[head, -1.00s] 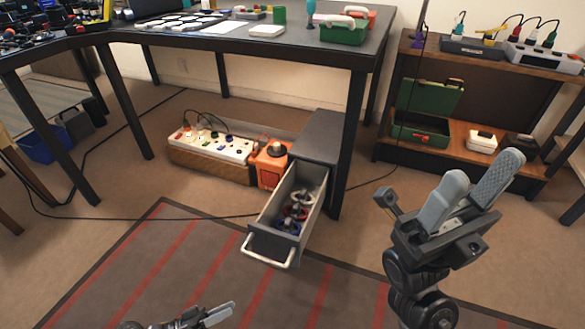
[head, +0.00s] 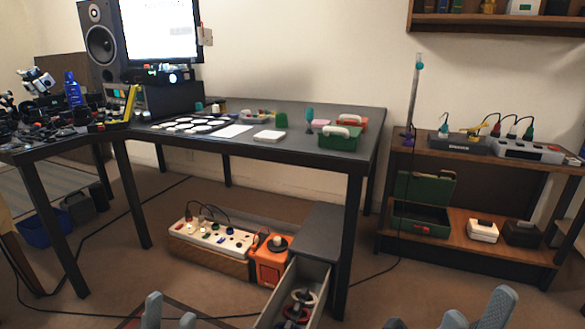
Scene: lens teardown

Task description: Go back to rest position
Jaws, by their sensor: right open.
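My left gripper (head: 170,315) shows at the bottom edge of the head view, left of the middle. Its two grey fingertips point up with a gap between them, and nothing shows in the gap. My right gripper (head: 476,313) shows at the bottom right. Its two grey fingers are apart, with nothing between them. Both grippers are in front of the desk (head: 300,108), and the rest of both arms is below the picture.
An open drawer (head: 316,318) with ring-shaped parts juts from a grey cabinet (head: 312,232), between the grippers. An orange box (head: 268,265) and a power strip (head: 210,236) lie under the desk. A wooden shelf (head: 470,216) stands at the right.

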